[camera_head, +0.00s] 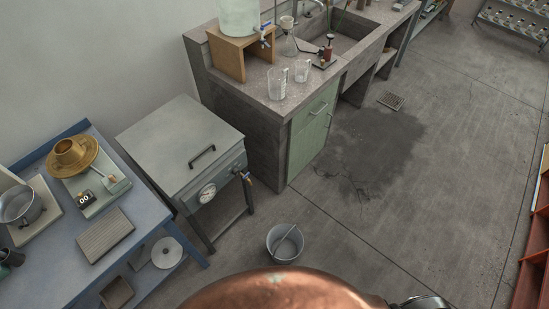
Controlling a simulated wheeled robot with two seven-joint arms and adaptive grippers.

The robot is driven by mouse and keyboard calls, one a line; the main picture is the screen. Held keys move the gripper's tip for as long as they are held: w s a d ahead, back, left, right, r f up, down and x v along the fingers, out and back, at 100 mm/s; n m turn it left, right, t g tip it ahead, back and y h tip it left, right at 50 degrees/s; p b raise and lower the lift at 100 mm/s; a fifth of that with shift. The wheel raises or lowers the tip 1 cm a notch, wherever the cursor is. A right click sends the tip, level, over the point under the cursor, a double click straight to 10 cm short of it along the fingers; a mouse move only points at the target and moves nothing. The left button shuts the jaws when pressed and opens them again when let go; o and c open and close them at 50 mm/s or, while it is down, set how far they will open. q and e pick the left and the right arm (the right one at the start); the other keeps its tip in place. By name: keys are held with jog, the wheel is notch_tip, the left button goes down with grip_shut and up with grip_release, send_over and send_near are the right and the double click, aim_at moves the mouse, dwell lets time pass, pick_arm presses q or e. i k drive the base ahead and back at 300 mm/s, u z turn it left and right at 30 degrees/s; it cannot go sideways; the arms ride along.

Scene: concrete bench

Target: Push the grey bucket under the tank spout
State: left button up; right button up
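The grey bucket (273,248) stands upright on the concrete floor, open at the top, with a thin handle or rod lying across its mouth. The grey metal tank (181,145) stands on legs to its upper left, with a black lid handle and a round gauge on its front. Neither gripper can be made out.
A rounded copper vessel (275,290) fills the bottom middle, close to the bucket. A blue bench (150,226) stands left, a concrete bench (225,110) with a green door behind. Open floor (370,235) lies right of the bucket; a red shelf (535,255) stands far right.

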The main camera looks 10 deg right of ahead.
aim_at(285, 242)
jog(key=u, duration=0.4)
jog(key=k, duration=0.85)
jog(key=z, duration=0.8)
jog(key=k, duration=1.05)
jog(key=u, duration=1)
jog(key=i, duration=1.3)
jog(key=z, duration=0.8)
jog(key=i, duration=0.45)
jog(key=z, duration=0.45)
